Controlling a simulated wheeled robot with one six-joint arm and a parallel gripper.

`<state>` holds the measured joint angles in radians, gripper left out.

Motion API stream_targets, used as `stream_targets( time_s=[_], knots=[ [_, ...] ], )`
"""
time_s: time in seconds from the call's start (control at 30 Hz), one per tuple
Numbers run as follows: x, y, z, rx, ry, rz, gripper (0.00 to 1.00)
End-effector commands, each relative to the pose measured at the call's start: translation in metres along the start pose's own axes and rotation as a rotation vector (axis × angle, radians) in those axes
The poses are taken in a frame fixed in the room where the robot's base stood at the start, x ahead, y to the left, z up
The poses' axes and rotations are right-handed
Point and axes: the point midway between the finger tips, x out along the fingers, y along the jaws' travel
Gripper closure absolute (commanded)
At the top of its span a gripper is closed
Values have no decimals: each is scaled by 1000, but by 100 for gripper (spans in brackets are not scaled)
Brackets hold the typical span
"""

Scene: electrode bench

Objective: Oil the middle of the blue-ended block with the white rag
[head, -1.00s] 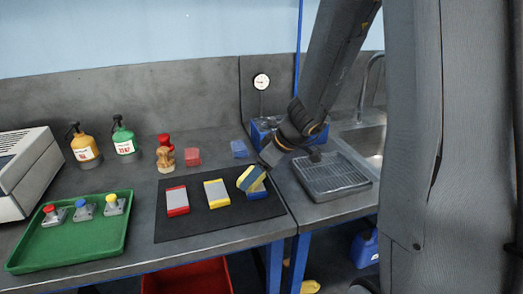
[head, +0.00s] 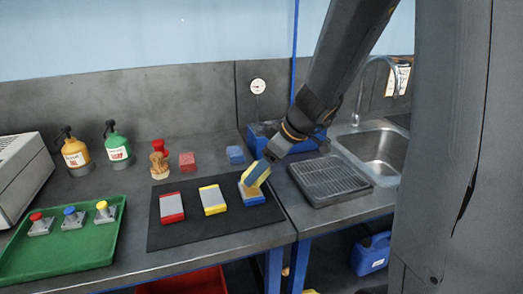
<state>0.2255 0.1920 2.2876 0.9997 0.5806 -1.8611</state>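The blue-ended block (head: 253,201) lies at the right end of the black mat in the head view, its blue near end showing. My gripper (head: 254,178), at the end of the dark arm, is right over this block. A yellow and dark-blue shape at the gripper's tip covers much of the block. A small pale tan patch (head: 250,190) shows between them; I cannot tell whether it is cloth or the block's middle. I cannot make out the white rag, or whether the fingers are shut on anything.
A red-ended block (head: 172,207) and a yellow-ended block (head: 213,199) lie left on the mat (head: 195,233). Behind are an orange bottle (head: 76,153), a green bottle (head: 118,147), and red (head: 187,161) and blue (head: 235,154) pieces. A drying rack (head: 328,180) stands right.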

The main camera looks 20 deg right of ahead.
Motion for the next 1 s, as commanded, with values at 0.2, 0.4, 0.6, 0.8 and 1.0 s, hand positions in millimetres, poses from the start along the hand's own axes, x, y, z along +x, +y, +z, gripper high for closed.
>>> stream_targets(
  time_s=[0.2,0.4,0.6,0.8,1.0],
  knots=[
    [-18,0,-13,-2,1,1,52],
    [-33,-1,-23,-3,1,0,52],
    [-42,-1,-29,-2,1,-1,52],
    [-42,-1,-29,-2,0,-1,52],
    [-42,-1,-29,-2,0,-1,52]
  ],
)
